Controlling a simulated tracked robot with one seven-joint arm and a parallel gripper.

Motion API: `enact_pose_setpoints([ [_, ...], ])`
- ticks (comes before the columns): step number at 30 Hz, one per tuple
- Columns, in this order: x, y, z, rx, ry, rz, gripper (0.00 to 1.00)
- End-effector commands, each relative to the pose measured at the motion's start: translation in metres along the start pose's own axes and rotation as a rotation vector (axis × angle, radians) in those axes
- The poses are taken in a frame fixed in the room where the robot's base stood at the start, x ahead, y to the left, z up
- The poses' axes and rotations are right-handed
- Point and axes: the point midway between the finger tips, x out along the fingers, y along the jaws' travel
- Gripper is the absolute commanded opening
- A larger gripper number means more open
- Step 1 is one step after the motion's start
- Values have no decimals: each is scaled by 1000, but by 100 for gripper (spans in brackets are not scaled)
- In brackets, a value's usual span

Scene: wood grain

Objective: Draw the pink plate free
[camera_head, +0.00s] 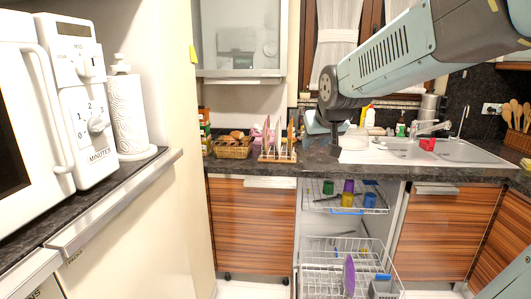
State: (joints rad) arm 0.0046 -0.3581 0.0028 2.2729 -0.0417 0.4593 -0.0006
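Thin upright plates stand in a wooden dish rack (277,157) on the counter, left of my arm. A pink plate (266,136) is among them, at the left part of the rack, seen nearly edge-on. My arm comes in from the upper right, bends at a dark round joint, and a dark narrow part reaches down to the counter, right of the rack and apart from it. My gripper's fingers cannot be made out there, so I cannot tell whether they are open or shut.
A wicker basket (234,148) stands left of the rack. Below the counter, an open dishwasher has an upper rack (322,206) with cups and a lower rack (318,271) with a purple plate (349,276). The sink (455,151) is at right, a microwave (22,120) at left.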

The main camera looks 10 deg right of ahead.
Motion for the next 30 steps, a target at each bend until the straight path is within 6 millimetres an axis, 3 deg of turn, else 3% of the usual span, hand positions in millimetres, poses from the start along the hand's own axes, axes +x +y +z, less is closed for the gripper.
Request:
enact_pose_setpoints([
  [6,60,1,-63,-17,104,3,37],
  [15,147,0,-134,-40,258,1,37],
  [21,209,-2,-171,-56,360,-5,37],
  [30,305,-7,-207,-76,514,-21,37],
])
